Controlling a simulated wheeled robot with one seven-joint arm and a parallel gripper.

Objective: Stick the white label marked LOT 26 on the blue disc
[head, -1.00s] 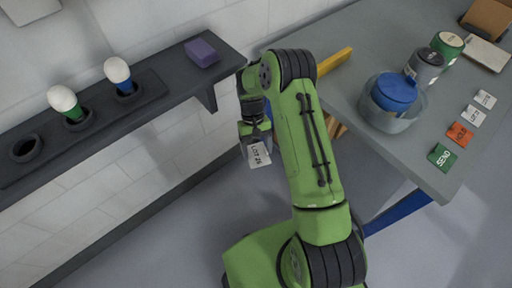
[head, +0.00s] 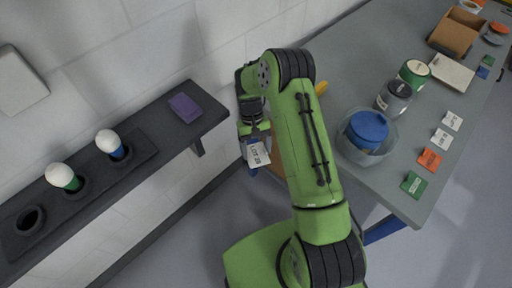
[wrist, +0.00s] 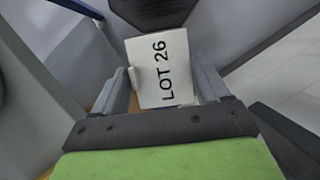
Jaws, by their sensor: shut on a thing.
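The white label marked LOT 26 (head: 258,155) is in my gripper (head: 254,136), left of the table. In the wrist view the label (wrist: 161,70) faces the camera with its text running sideways, and my gripper (wrist: 163,86) is shut on it. A blue round-topped piece (head: 368,127) sits in a clear bowl (head: 345,152) on the table, to the right of my arm and apart from the label. It is the clearest match for the blue disc; its lower part shows only through the bowl.
Grey and green tins (head: 395,96) stand behind the bowl. White, orange and green tags (head: 429,159) lie along the table's right edge (head: 440,190). A cardboard box (head: 456,32) is farther back.

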